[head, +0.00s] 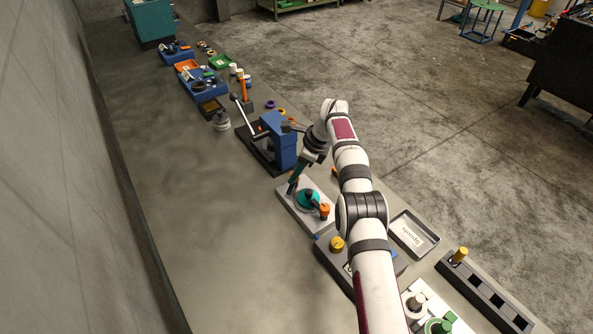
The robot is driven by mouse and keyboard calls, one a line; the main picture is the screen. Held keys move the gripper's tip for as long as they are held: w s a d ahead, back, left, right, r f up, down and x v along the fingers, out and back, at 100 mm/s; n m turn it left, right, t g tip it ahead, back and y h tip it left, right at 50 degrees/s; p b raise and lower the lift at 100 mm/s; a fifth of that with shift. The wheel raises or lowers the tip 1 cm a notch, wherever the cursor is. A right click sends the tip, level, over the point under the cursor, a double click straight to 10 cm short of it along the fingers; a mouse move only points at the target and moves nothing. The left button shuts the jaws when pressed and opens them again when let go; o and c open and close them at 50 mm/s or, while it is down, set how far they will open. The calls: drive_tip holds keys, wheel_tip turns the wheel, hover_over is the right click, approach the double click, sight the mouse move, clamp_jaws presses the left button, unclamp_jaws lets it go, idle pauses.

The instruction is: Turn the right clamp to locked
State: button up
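A light grey fixture plate (291,204) lies on the bench below my arm, with a teal round part (306,201) on it. An orange knob-like piece (324,210) with a dark bar stands at the plate's right side; it looks like a clamp, but I cannot tell whether it is locked. A second orange bit (334,171) shows beside my arm, mostly hidden. My gripper (292,186) points down over the plate's far left part, left of the teal part. It is too small to tell whether its fingers are apart or touch anything.
A blue press with a lever (280,145) stands just beyond the plate. A dark block with a yellow knob (337,243) is nearer. A grey tray (413,234) and a slotted rack (485,290) lie to the right. The bench to the left is clear.

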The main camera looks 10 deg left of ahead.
drive_tip(key=o, duration=0.4)
drive_tip(key=shift+c, duration=0.2)
drive_tip(key=v, duration=1.5)
drive_tip(key=shift+d+r, duration=0.25)
drive_tip(key=shift+r, duration=0.05)
